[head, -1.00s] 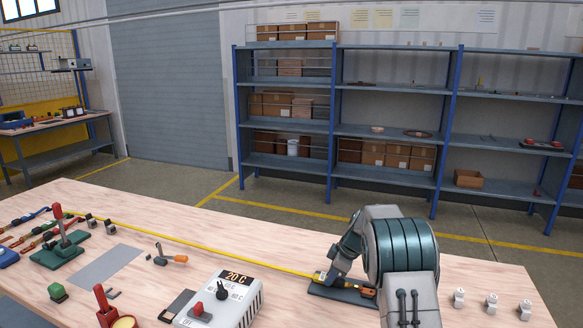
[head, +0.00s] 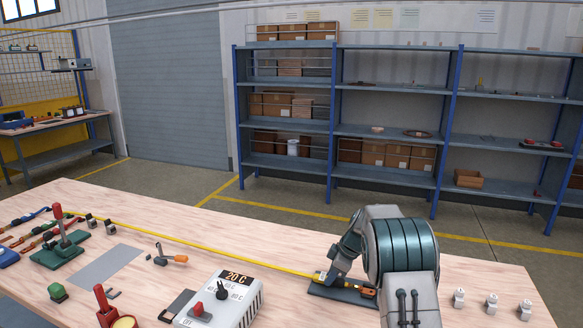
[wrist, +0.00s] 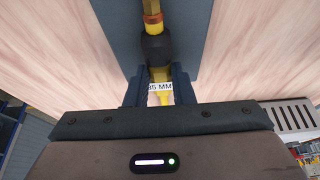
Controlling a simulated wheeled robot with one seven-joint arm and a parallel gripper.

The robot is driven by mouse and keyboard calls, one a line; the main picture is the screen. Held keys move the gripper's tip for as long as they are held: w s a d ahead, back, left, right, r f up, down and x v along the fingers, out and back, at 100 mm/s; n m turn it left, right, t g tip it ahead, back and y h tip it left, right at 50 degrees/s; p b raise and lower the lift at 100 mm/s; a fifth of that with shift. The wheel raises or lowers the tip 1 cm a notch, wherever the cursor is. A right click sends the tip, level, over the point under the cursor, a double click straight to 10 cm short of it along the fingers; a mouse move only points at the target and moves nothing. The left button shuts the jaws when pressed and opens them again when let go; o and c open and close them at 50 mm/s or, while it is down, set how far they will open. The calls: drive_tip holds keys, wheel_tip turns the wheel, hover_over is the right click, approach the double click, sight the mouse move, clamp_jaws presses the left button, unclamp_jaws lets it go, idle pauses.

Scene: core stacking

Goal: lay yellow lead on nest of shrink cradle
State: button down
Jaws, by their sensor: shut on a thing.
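The yellow lead (head: 220,250) runs as a long thin line from the left side of the bench to my gripper (head: 328,278). In the wrist view my gripper (wrist: 161,98) is shut on the lead, with the yellow lead (wrist: 163,76) between its two fingers. A black sleeve and an orange-yellow end lie beyond the fingers, and a white "35 MM" style label sits at them. The shrink cradle (head: 318,290) is a dark flat base under the gripper and the lead's end. My arm hides part of it. I cannot tell whether the lead touches the nest.
A white heating unit (head: 228,297) reading 20 C stands left of the cradle. A green press with a red handle (head: 62,245), a grey mat (head: 106,265) and an orange-handled tool (head: 172,257) lie further left. Several small white pieces (head: 492,304) stand at right.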

drive_tip(key=shift+r, duration=0.2)
drive_tip(key=shift+r+p, duration=0.5)
drive_tip(key=shift+r, duration=1.15)
